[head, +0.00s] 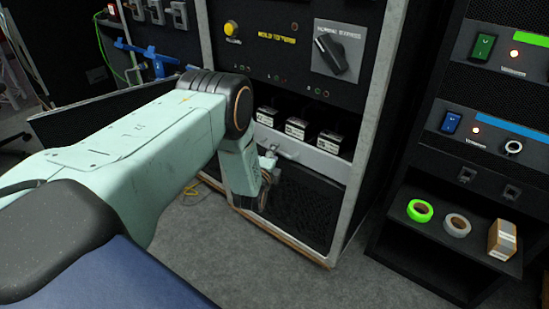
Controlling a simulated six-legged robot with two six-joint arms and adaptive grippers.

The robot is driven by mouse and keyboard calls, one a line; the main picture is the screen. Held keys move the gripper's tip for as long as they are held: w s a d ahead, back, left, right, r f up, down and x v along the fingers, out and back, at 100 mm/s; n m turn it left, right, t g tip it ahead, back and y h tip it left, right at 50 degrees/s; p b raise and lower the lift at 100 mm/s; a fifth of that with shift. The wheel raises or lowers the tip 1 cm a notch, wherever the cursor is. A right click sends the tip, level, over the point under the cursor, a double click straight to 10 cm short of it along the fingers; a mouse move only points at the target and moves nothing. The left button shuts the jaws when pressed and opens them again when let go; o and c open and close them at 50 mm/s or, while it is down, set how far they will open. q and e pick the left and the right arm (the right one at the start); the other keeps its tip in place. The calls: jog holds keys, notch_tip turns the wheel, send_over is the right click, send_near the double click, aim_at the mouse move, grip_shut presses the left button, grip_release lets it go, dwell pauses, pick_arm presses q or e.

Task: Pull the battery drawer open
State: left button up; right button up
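The battery drawer (318,161) is a grey tray low in the rack, with a small handle (287,153) on its front. Several dark batteries with white labels, such as one (330,142), stand in a row in it. My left arm comes in from the left, and my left gripper (266,172) is at the left part of the drawer front, by the handle. The wrist hides part of the gripper and the drawer's left end. I cannot tell whether the fingers touch the handle or are closed. My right gripper is not in view.
Above the drawer is a panel with a yellow button (231,29) and a bypass switch (330,52). On the right, a shelf (440,244) holds a green tape roll (420,219), a white roll (457,233) and a small box (502,242). Grey floor lies clear before the rack.

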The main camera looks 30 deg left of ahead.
pick_arm(q)
jog(key=shift+w+a, duration=0.15)
jog(key=shift+w, duration=0.55)
jog(key=shift+c, duration=0.5)
grip_shut()
